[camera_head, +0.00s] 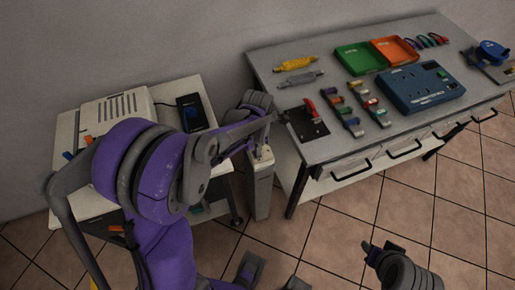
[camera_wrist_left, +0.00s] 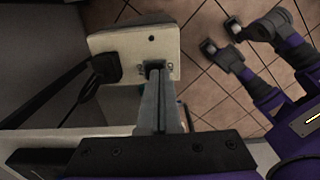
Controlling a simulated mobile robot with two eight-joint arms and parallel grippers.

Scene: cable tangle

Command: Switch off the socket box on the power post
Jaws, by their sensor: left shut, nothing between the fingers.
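The power post (camera_head: 262,190) is a pale upright column between the two tables. The socket box (camera_wrist_left: 128,42) on its top is cream coloured, seen from above in the left wrist view. A black plug (camera_wrist_left: 105,68) with a cable sits at its left side. A small dark switch area (camera_wrist_left: 153,64) lies at the box's lower edge. My left gripper (camera_wrist_left: 157,75) is shut and empty, its fingertips at or just over this area; contact cannot be told. The tips partly hide the switch, so its position is unclear. My right gripper (camera_head: 372,248) is low over the floor, away from the post.
A grey workbench (camera_head: 300,148) on the right holds trays, tools and a blue socket unit (camera_head: 420,88). A low white table (camera_head: 65,145) on the left carries a pale vented case (camera_head: 118,108) and a black device (camera_head: 196,112). Tiled floor is open in front.

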